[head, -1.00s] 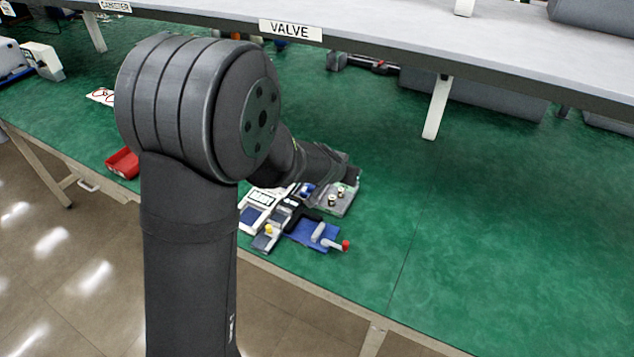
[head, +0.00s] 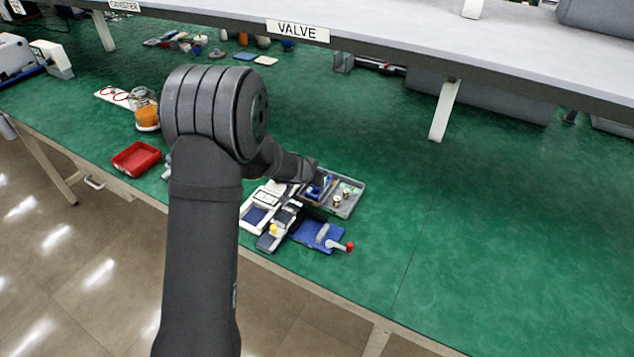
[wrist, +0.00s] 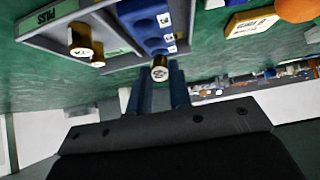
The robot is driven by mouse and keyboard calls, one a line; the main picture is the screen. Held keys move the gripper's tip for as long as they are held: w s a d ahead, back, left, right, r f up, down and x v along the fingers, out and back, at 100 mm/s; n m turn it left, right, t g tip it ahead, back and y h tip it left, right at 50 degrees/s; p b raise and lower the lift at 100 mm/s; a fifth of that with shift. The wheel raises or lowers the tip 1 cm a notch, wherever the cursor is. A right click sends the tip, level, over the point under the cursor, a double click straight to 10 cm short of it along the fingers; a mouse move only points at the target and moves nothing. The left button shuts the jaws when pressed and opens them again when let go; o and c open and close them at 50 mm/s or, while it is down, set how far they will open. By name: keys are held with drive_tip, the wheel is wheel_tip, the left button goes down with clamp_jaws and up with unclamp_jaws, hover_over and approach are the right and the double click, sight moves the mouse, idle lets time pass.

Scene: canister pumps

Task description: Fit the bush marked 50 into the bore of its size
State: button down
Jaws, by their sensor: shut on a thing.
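My gripper (wrist: 160,88) shows in the wrist view with two blue fingers shut on a small brass bush (wrist: 159,74). The bush's pale end face carries dark print too small to read surely. Just beyond it is a grey tray (wrist: 117,58) with a blue block (wrist: 150,28) bearing small white labels. I cannot tell whether the held bush touches the block. Two more brass pieces (wrist: 80,42) stand in the tray's left compartment. In the head view the tray (head: 357,201) lies right of my wrist, and the gripper's fingers are hidden.
In the head view, a white unit (head: 251,213) and a blue plate (head: 305,236) with a red-knobbed lever (head: 349,247) stand in front of the tray. A red bin (head: 136,158) and an orange-filled jar (head: 147,115) are left. A shelf (head: 520,50) overhangs behind. The right bench is clear.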

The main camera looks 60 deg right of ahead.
drive_tip(key=shift+f, duration=1.3)
drive_tip(key=c, duration=1.3)
unclamp_jaws()
drive_tip(key=shift+a+f, duration=0.1)
drive_tip(key=shift+f, duration=0.05)
drive_tip(key=v, duration=1.7)
drive_tip(key=shift+w, duration=0.4)
drive_tip(key=x, duration=1.1)
drive_tip(key=s+x, duration=0.1)
drive_tip(key=x, duration=0.5)
